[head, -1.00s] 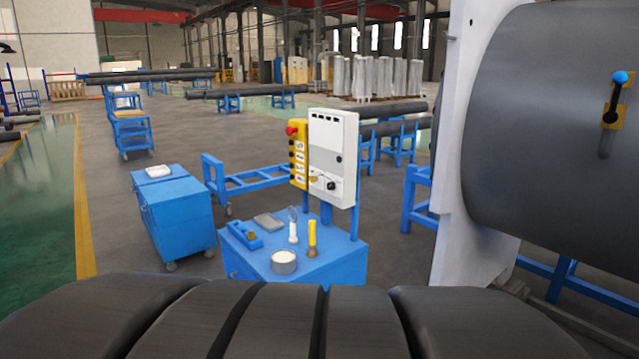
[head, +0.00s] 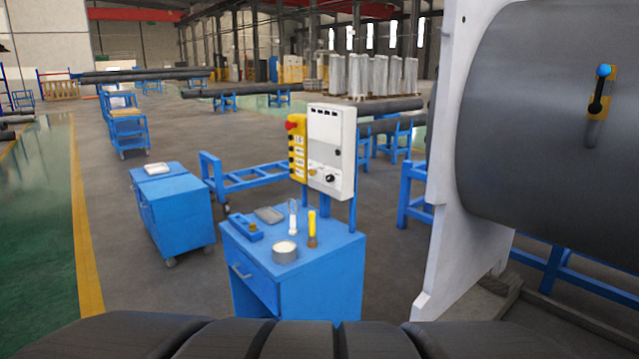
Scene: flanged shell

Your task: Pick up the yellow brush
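The yellow brush (head: 312,226) stands upright on top of the blue cabinet (head: 338,250), its yellow handle up and its brown end down on the surface. It is right of a white-handled tool (head: 293,220) and behind a round grey tin (head: 285,251). My gripper is not in view. Dark ribbed parts, apparently my own body, fill the bottom edge of the head view.
A blue tray (head: 243,228) and a grey block (head: 269,214) lie on the cabinet. A white control box (head: 331,150) with a yellow button panel (head: 297,148) rises behind it. Right stands a large grey cylinder (head: 550,140) with a white flange (head: 455,240). Floor left is open.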

